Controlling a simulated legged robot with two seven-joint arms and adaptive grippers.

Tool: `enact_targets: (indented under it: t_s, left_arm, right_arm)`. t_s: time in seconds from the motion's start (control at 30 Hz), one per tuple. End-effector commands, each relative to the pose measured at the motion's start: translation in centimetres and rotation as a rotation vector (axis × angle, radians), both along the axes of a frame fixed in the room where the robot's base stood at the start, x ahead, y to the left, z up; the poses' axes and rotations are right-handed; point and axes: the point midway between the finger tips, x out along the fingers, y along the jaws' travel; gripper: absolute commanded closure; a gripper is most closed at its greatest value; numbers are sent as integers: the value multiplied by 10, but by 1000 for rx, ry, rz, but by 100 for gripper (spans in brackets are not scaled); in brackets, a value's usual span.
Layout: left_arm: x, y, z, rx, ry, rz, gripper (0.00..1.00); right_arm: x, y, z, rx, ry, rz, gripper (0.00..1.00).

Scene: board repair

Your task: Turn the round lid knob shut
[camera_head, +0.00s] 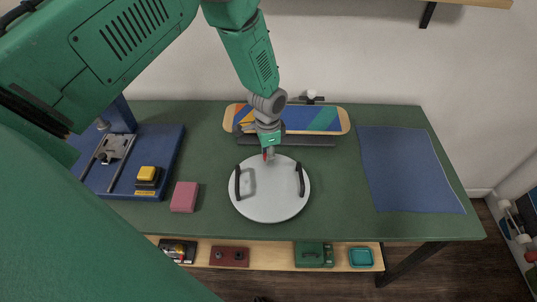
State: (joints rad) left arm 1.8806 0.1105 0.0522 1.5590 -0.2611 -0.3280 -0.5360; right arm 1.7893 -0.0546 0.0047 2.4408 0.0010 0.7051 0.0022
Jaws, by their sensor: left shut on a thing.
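A round pale grey lid or plate (268,201) with two black handles lies on the green table in the middle. My left gripper (268,154) reaches down from above to its far edge. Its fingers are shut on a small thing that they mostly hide. A bit of red shows at the fingertips. The thing held appears to be the round lid knob, but I cannot make out its shape or how far it is turned. My right gripper is not in view.
A skateboard deck (320,119) rests on a dark stand behind the lid. A blue fixture (170,150) and a pink block (184,197) are to the left. A blue mat (408,170) lies bare at right. A shelf (275,256) below the front edge holds small items.

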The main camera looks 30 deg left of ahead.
Motion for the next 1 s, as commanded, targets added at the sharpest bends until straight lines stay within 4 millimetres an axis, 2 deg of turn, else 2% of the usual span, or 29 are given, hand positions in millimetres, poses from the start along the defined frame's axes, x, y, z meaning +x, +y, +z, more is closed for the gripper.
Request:
enact_targets:
  t_s: [0.4,1.0]
  left_arm:
    - [1,1,0,0,-1,-215,100]
    - [1,0,1,0,-1,-255,100]
  right_arm:
    - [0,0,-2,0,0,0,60]
    - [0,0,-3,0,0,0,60]
